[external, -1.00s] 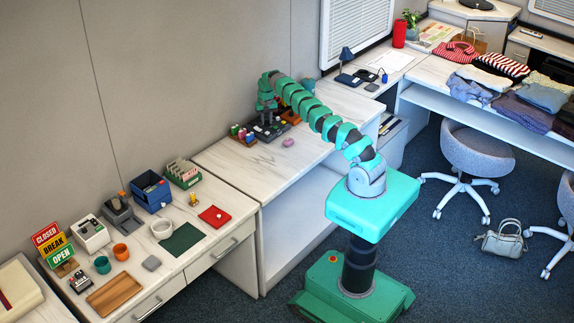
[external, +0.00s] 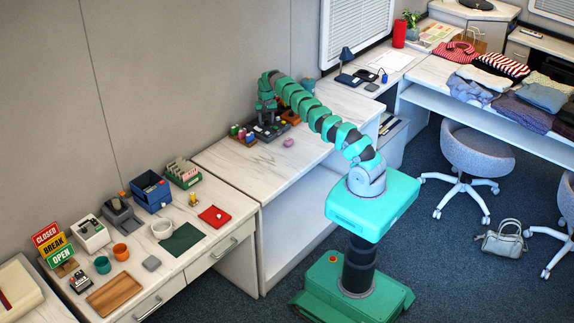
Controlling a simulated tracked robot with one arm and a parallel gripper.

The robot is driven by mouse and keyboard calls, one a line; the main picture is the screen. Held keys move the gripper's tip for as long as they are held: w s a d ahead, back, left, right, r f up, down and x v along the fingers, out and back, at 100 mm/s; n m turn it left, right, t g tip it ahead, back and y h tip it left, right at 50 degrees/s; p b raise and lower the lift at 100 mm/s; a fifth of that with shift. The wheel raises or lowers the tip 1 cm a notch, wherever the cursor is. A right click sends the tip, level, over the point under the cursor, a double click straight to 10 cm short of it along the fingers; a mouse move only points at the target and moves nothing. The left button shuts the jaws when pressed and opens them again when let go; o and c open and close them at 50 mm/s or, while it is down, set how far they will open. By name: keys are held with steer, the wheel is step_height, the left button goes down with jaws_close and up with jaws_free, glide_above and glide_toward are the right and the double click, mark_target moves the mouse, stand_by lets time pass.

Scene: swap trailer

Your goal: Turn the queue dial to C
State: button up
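My arm reaches left across the white counter (external: 285,172) and bends down at its far end. My gripper (external: 264,117) points down over a dark organizer tray (external: 272,133) near the wall. It is small and partly merged with the tray's contents, so I cannot tell whether its fingers are open or shut, or whether they touch anything. I cannot make out the queue dial or its letters. It may be hidden by my gripper or too small to see.
Colored bottles (external: 241,133) stand left of the tray, and a pink item (external: 289,142) lies in front. The lower desk at left holds a blue bin (external: 151,190), a card rack (external: 184,173), a red pad (external: 214,216) and CLOSED/BREAK/OPEN signs (external: 54,244). The counter's front is clear.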

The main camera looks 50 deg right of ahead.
step_height(320, 180, up, 9)
steer(key=shift+d+f, duration=0.1)
steer(key=shift+r+p, duration=1.25)
steer(key=shift+r, duration=1.15)
steer(key=s+a+r+n+t, duration=0.1)
steer(key=a+r+t, duration=0.2)
steer(key=r, duration=0.9)
steer(key=s+a+r+n+t+b, duration=0.15)
steer(key=a+r, duration=0.25)
steer(key=r, duration=0.7)
steer(key=s+a+r+n+t, duration=0.1)
steer(key=a+r+n+t, duration=0.15)
steer(key=r, duration=0.95)
steer(key=s+a+r+n+t, duration=0.1)
steer(key=s+a+r+t, duration=0.1)
steer(key=s+r, duration=0.5)
steer(key=s+a+r+n+t+b, duration=0.1)
steer(key=s+a+r+t, duration=0.2)
steer(key=s+r, duration=0.3)
steer(key=s+a+r+n+t, duration=0.1)
steer(key=s+a+r+t, duration=0.2)
steer(key=s+r, duration=0.4)
steer(key=s+a, duration=0.1)
steer(key=s, duration=0.4)
steer(key=shift+s+r, duration=0.25)
steer(key=shift+r, duration=0.1)
